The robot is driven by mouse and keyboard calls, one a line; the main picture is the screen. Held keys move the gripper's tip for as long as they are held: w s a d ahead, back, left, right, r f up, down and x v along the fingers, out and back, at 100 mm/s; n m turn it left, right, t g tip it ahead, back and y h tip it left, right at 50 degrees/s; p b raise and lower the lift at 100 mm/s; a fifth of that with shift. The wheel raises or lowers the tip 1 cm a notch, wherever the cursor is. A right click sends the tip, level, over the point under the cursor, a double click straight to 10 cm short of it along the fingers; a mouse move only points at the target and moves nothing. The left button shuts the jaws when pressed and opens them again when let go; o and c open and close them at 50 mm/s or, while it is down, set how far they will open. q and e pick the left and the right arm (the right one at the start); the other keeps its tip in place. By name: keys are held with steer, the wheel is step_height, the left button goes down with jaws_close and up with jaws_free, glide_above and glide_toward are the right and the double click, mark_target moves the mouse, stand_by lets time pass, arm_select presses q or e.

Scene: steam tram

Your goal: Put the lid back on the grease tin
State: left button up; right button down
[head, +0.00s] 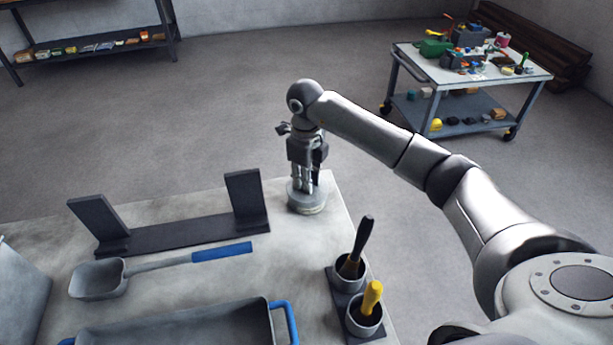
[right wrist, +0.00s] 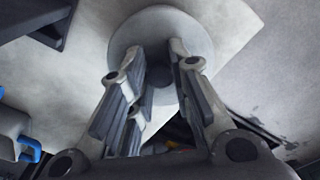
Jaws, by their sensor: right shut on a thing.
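The grey round lid (head: 297,203) is at the far right corner of the table, under my right gripper (head: 306,186). In the right wrist view the lid shows as a wide grey disc (right wrist: 130,35), with my right gripper's fingers (right wrist: 162,62) shut on its knob at the middle. A paler rim, seemingly the grease tin (head: 312,211), shows just below the lid. The lid hides most of the tin, and I cannot tell whether the lid is fully seated. My left gripper is not in view.
A dark rack with two uprights (head: 180,236), a blue-handled scoop (head: 160,263), a blue-handled tray (head: 180,325) and two brush cups (head: 350,279) stand on the table (head: 275,262). The table's edge is close beside the lid. A loaded cart (head: 410,58) stands apart behind.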

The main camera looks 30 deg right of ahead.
stand_by(0.3)
steer(key=c, duration=0.8)
jaws_free()
steer(key=shift+o, duration=0.2)
steer(key=shift+r+p, duration=2.25)
steer(key=shift+r, duration=1.2)
jaws_close()
